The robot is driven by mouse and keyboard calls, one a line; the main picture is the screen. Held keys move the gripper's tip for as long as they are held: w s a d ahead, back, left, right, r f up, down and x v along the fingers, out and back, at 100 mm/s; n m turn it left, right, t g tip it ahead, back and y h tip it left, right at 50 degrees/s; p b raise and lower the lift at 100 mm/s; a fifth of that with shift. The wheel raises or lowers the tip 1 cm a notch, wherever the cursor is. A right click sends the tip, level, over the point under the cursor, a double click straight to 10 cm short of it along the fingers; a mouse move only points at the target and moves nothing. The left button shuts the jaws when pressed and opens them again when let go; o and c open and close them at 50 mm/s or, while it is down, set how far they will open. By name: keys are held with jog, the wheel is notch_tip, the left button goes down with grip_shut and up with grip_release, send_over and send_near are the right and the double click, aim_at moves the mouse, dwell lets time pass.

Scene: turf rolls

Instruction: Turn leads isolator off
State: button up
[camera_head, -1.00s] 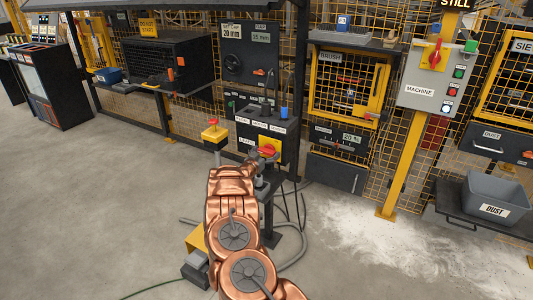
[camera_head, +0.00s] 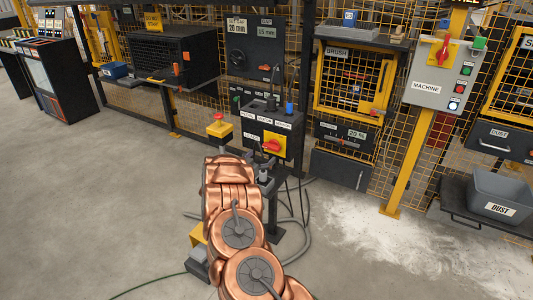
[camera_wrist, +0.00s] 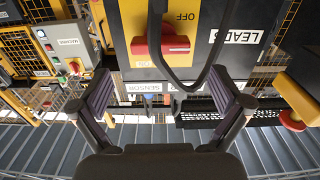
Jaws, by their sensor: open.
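The leads isolator is a red rotary handle (camera_head: 271,146) on a yellow plate on the front of a dark box. It also shows large in the wrist view as a red handle (camera_wrist: 150,42), lying roughly horizontal in that picture. The word OFF is on the plate above it there, and a LEADS label (camera_wrist: 243,36) is to the right. My gripper (camera_wrist: 165,98) is open, its two dark fingers wide apart with nothing between them. It is apart from the handle, just below it in the head view (camera_head: 264,168). The fingertips are hard to make out there.
A dark cable loop (camera_wrist: 180,85) hangs before the box in the wrist view. A yellow post with a red button (camera_head: 219,126) stands left of the box. A grey machine panel (camera_head: 439,80) with another red handle is at right. Hoses and pale dust lie on the floor.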

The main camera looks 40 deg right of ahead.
jog(key=shift+v, duration=2)
